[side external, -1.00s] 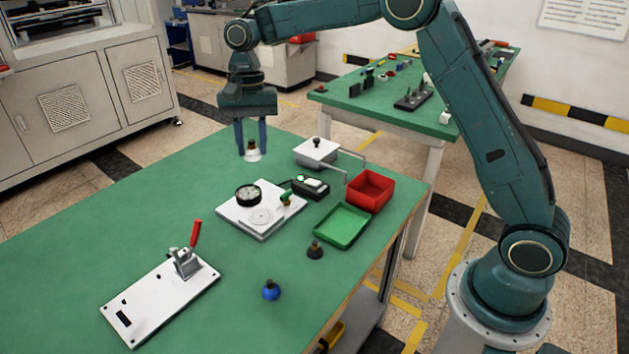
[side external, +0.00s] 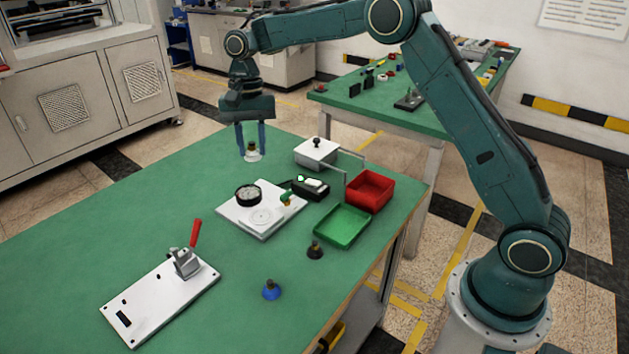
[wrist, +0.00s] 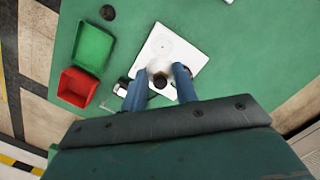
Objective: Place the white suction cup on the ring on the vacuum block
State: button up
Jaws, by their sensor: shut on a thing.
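The white suction cup (side external: 252,156) has a dark stem and hangs between the fingers of my gripper (side external: 251,150). My gripper is shut on it and holds it upright above the green table, behind the vacuum block in the side view. The vacuum block (side external: 240,219) is a white plate with a black round gauge and a pale ring (side external: 262,217) on its top. In the wrist view, the cup (wrist: 157,67) shows between the fingertips and overlaps part of the plate (wrist: 188,35). The ring (wrist: 167,47) shows faintly there, apart from the cup.
A black box (side external: 311,188), a lidded grey box (side external: 316,152), a red bin (side external: 369,190) and a green tray (side external: 342,226) stand right of the block. A dark cup (side external: 315,250), a blue cup (side external: 271,290) and a clamp plate (side external: 160,298) stand nearer. The table's left is clear.

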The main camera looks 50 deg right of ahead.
aim_at(261, 218)
notch_tip(261, 218, down, 13)
jog(key=shift+f, duration=0.1)
dwell(0.3)
jog(key=shift+f, duration=2.05)
jog(key=shift+f, duration=0.15)
jog(key=o, duration=0.9)
jog(key=shift+o, duration=0.2)
notch_tip(261, 218, up, 12)
jog(key=w+d, duration=0.1)
jog(key=shift+d, duration=0.15)
